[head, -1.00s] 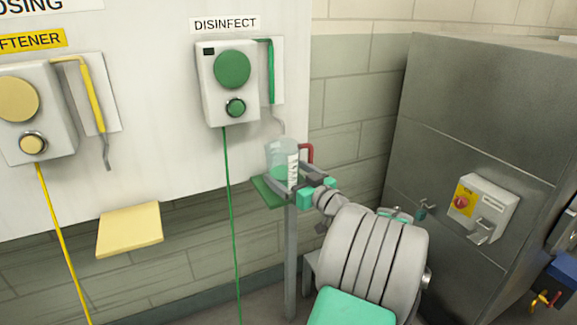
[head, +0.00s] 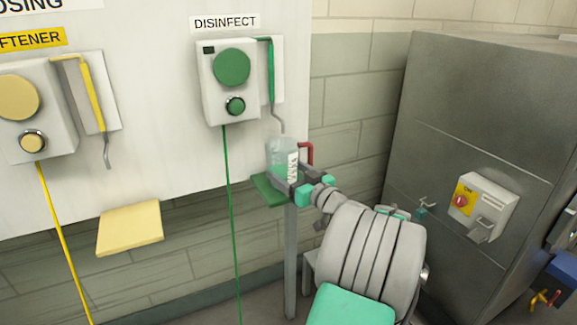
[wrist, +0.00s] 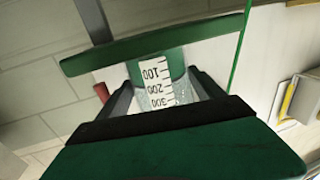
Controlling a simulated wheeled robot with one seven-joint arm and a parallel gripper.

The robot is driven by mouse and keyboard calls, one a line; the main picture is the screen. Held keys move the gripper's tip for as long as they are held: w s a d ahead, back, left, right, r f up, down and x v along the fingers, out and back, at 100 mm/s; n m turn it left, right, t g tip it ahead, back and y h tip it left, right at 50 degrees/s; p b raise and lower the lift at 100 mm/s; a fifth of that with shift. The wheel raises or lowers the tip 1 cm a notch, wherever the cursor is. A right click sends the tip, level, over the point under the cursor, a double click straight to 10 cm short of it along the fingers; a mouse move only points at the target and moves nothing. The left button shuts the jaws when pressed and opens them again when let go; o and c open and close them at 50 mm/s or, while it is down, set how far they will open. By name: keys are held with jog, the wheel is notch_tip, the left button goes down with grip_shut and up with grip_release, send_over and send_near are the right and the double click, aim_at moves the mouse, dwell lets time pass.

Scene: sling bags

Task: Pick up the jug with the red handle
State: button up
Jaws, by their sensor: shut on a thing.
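The clear jug (head: 282,154) stands upright at the small green shelf (head: 266,188) under the DISINFECT dispenser. It has a red handle (head: 309,152) on its right, a white scale and green liquid low inside. My gripper (head: 291,190) is shut on the jug's lower body from the front right. In the wrist view the jug's scale (wrist: 157,85) shows between my dark fingers, with a bit of the red handle (wrist: 101,91) to the left and the shelf (wrist: 150,46) across the top. I cannot tell whether the jug's base touches the shelf.
The DISINFECT dispenser (head: 229,82) hangs above, its bent spout (head: 278,120) ending close over the jug. A yellow shelf (head: 130,228) and a yellow dispenser (head: 35,112) are to the left. A large grey metal cabinet (head: 470,120) stands to the right.

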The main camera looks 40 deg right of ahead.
jog(key=shift+c, duration=2.1)
jog(key=shift+r, duration=0.15)
